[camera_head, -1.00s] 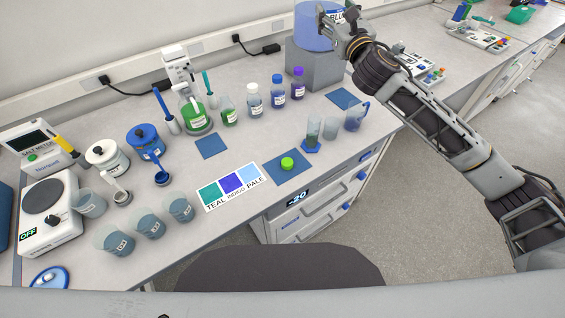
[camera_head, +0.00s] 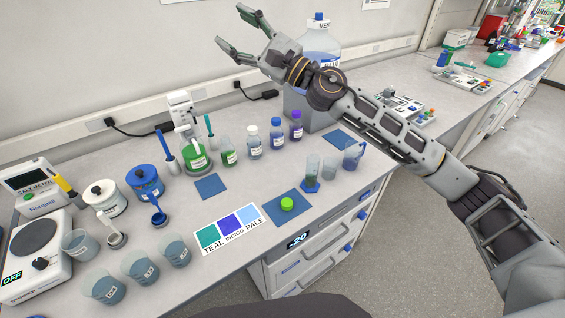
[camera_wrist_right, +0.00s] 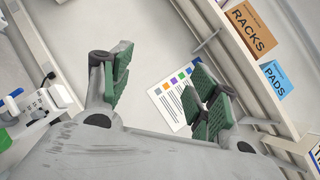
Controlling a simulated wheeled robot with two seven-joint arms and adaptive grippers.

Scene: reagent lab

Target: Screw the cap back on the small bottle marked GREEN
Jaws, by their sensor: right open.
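The small bottle with green liquid (camera_head: 228,158) stands upright and uncapped on the bench, in the row of small bottles; its label is too small to read. A bright green cap (camera_head: 287,204) lies on a blue mat (camera_head: 272,211) near the front edge of the bench. My right gripper (camera_head: 232,29) is open and empty, raised high in front of the wall, far above and behind both. In the right wrist view its green-padded fingers (camera_wrist_right: 163,88) are spread with nothing between them. My left gripper is not in view.
A large blue-labelled bottle (camera_head: 320,45) stands behind my right wrist. Capped white, blue and purple bottles (camera_head: 276,137) stand right of the green one, a flask (camera_head: 195,157) left. An empty blue mat (camera_head: 209,186) lies in front of the flask.

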